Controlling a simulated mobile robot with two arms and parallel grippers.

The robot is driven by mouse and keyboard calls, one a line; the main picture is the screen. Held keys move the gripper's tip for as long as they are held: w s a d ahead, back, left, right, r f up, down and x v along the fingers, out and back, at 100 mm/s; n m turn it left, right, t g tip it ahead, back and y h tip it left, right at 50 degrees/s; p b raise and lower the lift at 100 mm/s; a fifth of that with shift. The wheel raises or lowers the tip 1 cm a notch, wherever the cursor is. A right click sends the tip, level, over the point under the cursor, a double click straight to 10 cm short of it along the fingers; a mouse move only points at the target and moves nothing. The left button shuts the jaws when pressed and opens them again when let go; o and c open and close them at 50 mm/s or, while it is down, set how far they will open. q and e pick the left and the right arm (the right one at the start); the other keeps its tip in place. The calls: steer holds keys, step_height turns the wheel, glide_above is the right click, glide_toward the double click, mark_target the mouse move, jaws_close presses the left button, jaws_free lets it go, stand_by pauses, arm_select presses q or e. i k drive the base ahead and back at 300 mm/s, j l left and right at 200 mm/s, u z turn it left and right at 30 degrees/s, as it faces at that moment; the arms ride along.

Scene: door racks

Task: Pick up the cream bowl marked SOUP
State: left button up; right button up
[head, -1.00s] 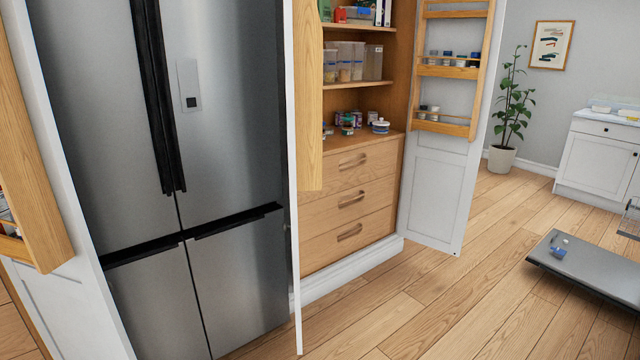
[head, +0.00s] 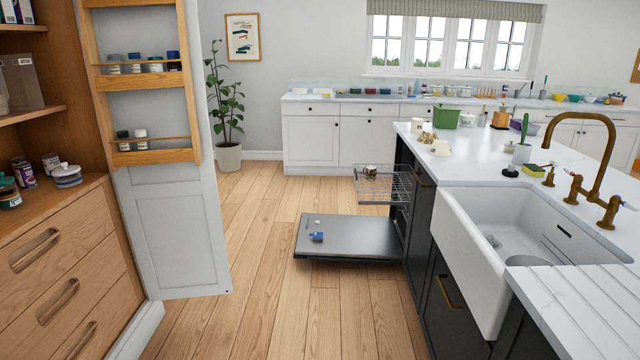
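I cannot make out a cream bowl marked SOUP, and no lettering is readable at this distance. Several small bowls and other dishes (head: 573,97) stand on the far counter at the right, too small to tell apart. A cream-coloured item (head: 441,148) sits on the island worktop, but I cannot tell what it is. A white lidded pot with a blue band (head: 67,175) stands on the pantry shelf at the left. Neither of my grippers is in view.
The dishwasher door (head: 345,245) is down, with a small blue item (head: 316,237) on it and the rack (head: 384,186) pulled out. The island sink (head: 520,235) is at the right. The open pantry door (head: 172,225) stands at the left. Floor (head: 262,200) between them is clear.

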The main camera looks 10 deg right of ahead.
mark_target(428, 136)
steer(key=i+l+z, duration=0.1)
steer(key=i+z, duration=0.2)
steer(key=i, duration=0.7)
steer(key=i+j+z, duration=0.25)
steer(key=i, duration=0.75)
steer(key=i+j+z, duration=0.1)
steer(key=i+z, duration=0.3)
steer(key=i+j+z, duration=0.25)
steer(key=i+z, duration=0.2)
steer(key=i+j+z, duration=0.65)
steer(key=j+z, duration=0.15)
steer(key=i+j+z, duration=0.2)
steer(key=j+z, duration=0.25)
steer(key=j, duration=0.1)
